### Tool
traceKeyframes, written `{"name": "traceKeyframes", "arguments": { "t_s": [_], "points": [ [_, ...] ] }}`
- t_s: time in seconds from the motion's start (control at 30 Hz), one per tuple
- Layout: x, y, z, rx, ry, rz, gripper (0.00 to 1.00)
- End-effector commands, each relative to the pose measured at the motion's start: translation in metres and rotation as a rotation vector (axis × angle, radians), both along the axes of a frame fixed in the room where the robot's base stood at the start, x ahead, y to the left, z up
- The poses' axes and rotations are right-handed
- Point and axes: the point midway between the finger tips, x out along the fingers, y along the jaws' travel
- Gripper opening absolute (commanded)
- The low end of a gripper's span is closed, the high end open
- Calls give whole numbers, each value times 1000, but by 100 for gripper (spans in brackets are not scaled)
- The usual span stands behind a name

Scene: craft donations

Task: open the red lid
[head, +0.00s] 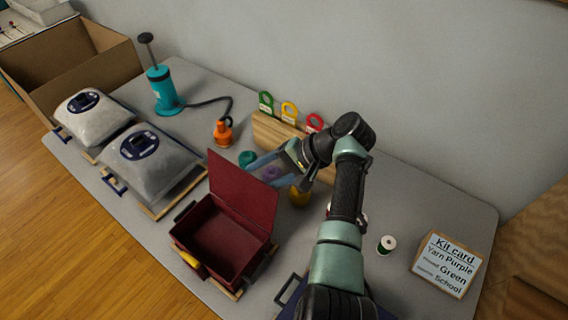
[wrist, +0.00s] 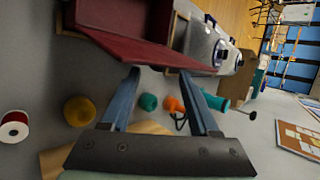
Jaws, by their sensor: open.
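The red box (head: 218,238) stands on the grey table, and its inside shows empty. Its red lid (head: 243,192) is raised, standing up and leaning slightly back from the rear edge. The lid also shows in the wrist view (wrist: 140,48), edge-on above my fingers. My gripper (head: 257,172) is behind the lid, on the side away from the box opening. In the wrist view my gripper (wrist: 160,76) has its two fingers spread with nothing between them. The fingertips are close to the lid; I cannot tell whether they touch it.
A teal pump (head: 164,92) with a hose and two grey bags (head: 150,165) stand left. Yarn balls, including a yellow one (head: 299,196), lie near my gripper. A wooden rack (head: 272,131) stands behind.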

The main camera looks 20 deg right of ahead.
Motion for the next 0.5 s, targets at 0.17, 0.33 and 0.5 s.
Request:
{"name": "traceKeyframes", "arguments": {
  "t_s": [0.17,0.33,0.5],
  "points": [
    [-13,-27,26,-1,-1,-4,62],
    [-23,-43,44,-1,1,-1,62],
    [-27,-50,51,-1,4,1,62]
  ]
}}
